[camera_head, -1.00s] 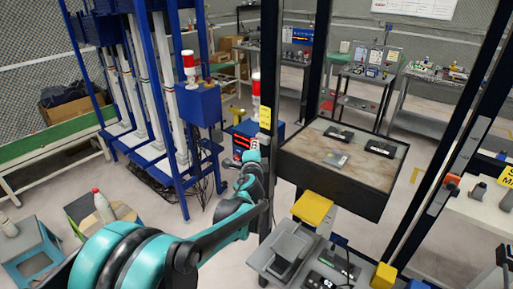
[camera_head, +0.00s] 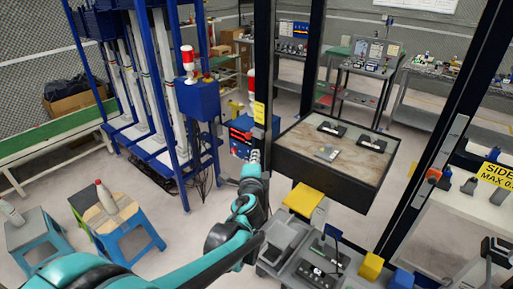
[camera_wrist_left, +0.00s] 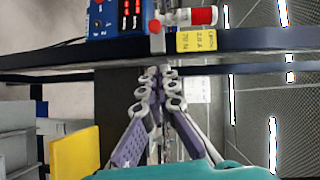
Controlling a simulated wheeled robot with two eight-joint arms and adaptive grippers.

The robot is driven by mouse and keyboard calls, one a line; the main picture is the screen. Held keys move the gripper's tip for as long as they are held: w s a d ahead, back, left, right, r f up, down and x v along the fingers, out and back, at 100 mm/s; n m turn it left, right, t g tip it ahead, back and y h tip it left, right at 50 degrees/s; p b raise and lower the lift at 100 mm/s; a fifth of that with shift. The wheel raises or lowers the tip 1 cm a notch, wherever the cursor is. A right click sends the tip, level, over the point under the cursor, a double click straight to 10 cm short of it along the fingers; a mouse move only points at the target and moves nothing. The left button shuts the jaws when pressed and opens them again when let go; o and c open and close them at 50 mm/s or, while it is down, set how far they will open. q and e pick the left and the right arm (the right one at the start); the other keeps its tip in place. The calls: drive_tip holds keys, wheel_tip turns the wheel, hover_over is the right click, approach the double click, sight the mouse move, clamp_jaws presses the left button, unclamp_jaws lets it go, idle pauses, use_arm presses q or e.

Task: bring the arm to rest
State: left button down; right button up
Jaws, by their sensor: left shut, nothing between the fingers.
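My left arm (camera_head: 205,258) is teal and black and reaches in from the bottom left of the head view. Its gripper (camera_head: 254,158) is in front of a dark upright post, left of the raised dark tray. In the left wrist view the gripper's grey-and-purple fingers (camera_wrist_left: 163,78) are together at the tips, with nothing between them. They point toward a dark beam with a yellow label. My right gripper is not in view.
A dark-framed tray (camera_head: 325,165) holding several small devices stands right of the gripper. A yellow block (camera_head: 303,198) and grey fixtures lie below it. A blue frame (camera_head: 165,120) with a red-white lamp stands left. Stools with bottles (camera_head: 106,198) are at lower left.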

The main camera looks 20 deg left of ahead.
use_arm(q)
drive_tip(key=shift+s+d, duration=0.1)
drive_tip(key=shift+s, duration=0.55)
